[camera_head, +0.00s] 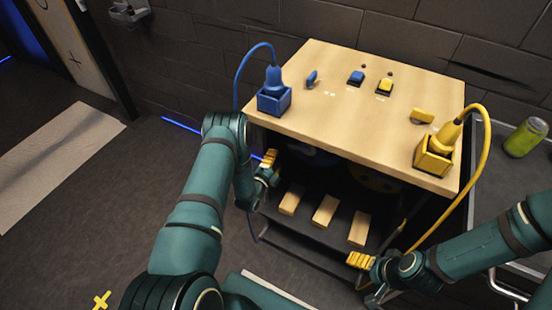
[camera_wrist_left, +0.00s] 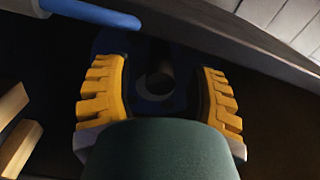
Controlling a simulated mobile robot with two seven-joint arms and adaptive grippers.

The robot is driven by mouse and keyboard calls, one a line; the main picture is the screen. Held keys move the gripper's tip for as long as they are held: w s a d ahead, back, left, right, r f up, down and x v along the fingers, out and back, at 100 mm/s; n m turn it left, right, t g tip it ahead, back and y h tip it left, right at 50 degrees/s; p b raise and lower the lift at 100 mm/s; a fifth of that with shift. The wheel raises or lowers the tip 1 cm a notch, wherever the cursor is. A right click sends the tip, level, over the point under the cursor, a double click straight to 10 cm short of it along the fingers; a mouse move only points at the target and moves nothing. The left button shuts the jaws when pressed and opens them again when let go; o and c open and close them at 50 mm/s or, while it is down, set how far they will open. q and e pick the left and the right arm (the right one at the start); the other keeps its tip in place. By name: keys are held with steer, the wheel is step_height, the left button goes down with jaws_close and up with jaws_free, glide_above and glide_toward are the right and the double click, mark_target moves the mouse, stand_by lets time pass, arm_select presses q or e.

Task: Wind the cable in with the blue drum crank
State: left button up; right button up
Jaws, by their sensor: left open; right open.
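The blue drum (camera_head: 318,156) is mostly hidden in shadow under the tabletop. In the left wrist view a dark round peg (camera_wrist_left: 158,80) stands against a dark blue part (camera_wrist_left: 112,43), which looks like the crank. My left gripper (camera_head: 270,168) is at the left front of the cabinet opening. In its wrist view its yellow fingers (camera_wrist_left: 162,95) are open, one on each side of the peg, apart from it. A blue cable (camera_head: 237,72) runs from a blue plug (camera_head: 273,78) in a blue box down the table's left side. My right gripper (camera_head: 364,270) is open and empty at the lower right.
The wooden tabletop (camera_head: 330,110) overhangs the opening. Several wooden blocks (camera_head: 325,211) lie on the dark shelf below. A yellow plug (camera_head: 445,135) with a yellow cable (camera_head: 485,165) stands at the right. A green can (camera_head: 525,137) is on the side counter.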

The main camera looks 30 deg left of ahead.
arm_select(q)
steer(key=s, duration=1.1)
steer(key=shift+a, duration=0.2)
